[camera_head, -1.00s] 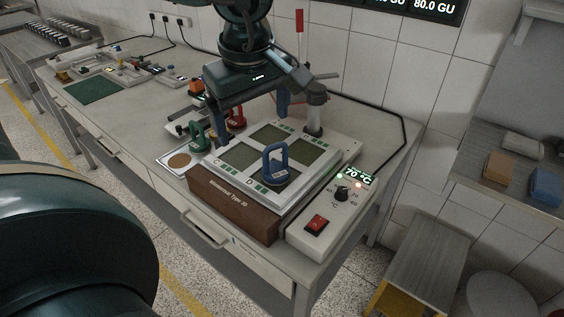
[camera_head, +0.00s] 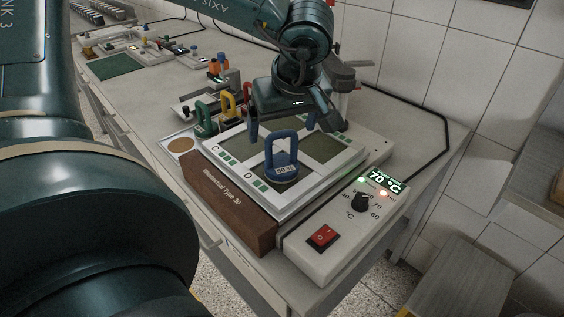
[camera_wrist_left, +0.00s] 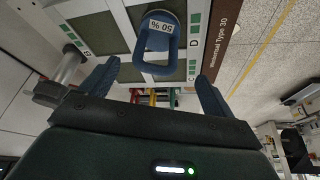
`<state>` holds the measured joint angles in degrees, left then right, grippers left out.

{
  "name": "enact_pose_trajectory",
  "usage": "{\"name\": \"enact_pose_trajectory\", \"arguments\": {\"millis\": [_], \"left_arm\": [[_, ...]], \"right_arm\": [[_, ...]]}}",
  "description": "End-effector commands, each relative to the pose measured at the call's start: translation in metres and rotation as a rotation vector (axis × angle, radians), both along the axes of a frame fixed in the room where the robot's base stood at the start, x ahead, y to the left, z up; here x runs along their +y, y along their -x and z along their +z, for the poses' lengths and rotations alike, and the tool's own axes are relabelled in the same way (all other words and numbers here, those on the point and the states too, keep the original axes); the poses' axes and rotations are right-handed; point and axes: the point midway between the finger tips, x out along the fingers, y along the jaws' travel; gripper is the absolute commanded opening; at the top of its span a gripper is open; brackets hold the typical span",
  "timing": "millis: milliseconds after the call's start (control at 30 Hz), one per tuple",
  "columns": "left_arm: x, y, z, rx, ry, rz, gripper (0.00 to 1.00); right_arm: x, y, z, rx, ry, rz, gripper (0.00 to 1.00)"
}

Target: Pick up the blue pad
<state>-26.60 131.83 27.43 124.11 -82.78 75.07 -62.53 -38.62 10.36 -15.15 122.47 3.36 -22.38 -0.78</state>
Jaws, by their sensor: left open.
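The blue pad (camera_head: 283,166) has an upright loop handle and a white "50 %" label. It stands on the near section, by letter D, of the white plate device (camera_head: 240,192). My left gripper (camera_head: 283,127) is open, with its blue fingers apart just above and behind the pad's handle. Nothing is between the fingers. In the left wrist view the blue pad (camera_wrist_left: 157,45) lies ahead of the open left gripper (camera_wrist_left: 157,85), roughly centred between the fingers. My right gripper is not in view.
Green (camera_head: 204,118), yellow (camera_head: 228,105) and red handled pads stand behind the device. A brown block (camera_head: 228,205) lies along its front-left edge. A control box (camera_head: 345,225) reading 70 °C sits to the right. The worktable's far left holds small items and a green mat (camera_head: 115,67).

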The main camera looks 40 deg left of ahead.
Motion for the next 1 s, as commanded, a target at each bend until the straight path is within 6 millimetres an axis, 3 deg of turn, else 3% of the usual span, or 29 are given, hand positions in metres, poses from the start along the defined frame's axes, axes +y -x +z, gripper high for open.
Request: {"name": "enact_pose_trajectory", "arguments": {"millis": [600,867,1000], "left_arm": [[0.022,-0.017,-0.058,0.001,0.001,0.001,0.89],[0.022,-0.017,-0.059,-0.001,0.001,0.001,0.88],[0.022,-0.017,-0.059,-0.001,0.001,0.001,0.76]], "right_arm": [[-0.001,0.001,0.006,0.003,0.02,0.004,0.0],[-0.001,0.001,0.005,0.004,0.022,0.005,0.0],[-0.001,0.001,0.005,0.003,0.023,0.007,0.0]]}}
